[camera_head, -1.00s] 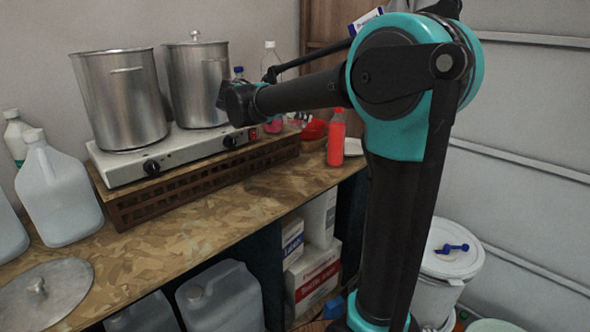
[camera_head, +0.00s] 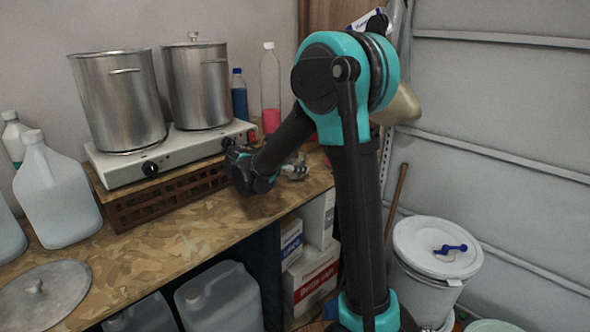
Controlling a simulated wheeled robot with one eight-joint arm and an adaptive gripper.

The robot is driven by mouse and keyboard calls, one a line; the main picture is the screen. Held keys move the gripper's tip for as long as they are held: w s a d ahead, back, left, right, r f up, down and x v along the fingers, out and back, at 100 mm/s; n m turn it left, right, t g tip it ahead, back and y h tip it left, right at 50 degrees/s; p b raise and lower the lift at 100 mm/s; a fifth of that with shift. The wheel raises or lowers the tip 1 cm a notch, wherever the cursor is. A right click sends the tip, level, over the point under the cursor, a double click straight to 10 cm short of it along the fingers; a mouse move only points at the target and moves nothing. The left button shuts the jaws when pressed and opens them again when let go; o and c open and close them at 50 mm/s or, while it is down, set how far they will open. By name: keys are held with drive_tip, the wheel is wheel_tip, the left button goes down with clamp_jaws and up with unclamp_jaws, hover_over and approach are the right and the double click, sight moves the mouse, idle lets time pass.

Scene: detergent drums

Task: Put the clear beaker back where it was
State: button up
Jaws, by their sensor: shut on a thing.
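My gripper (camera_head: 293,168) is low over the right part of the wooden bench (camera_head: 165,243), in front of the hotplate's right end. My forearm slopes down and left to the dark wrist, and the gripper extends right from it. It is shut on a small, pale, glassy shape that I take for the clear beaker; its outline is too small and partly hidden to make out clearly. I cannot tell whether it touches the bench.
Two steel pots (camera_head: 117,100) stand on the white hotplate (camera_head: 165,158). A blue bottle (camera_head: 239,97) and a clear bottle with pink liquid (camera_head: 270,90) are behind. A metal lid (camera_head: 45,290) and white jugs (camera_head: 57,195) are at left. A lidded white bucket (camera_head: 435,245) stands at right.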

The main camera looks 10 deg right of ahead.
drive_tip(key=shift+f, duration=0.5)
drive_tip(key=o, duration=1.2)
drive_tip(key=shift+r, duration=0.1)
drive_tip(key=v, duration=1.2)
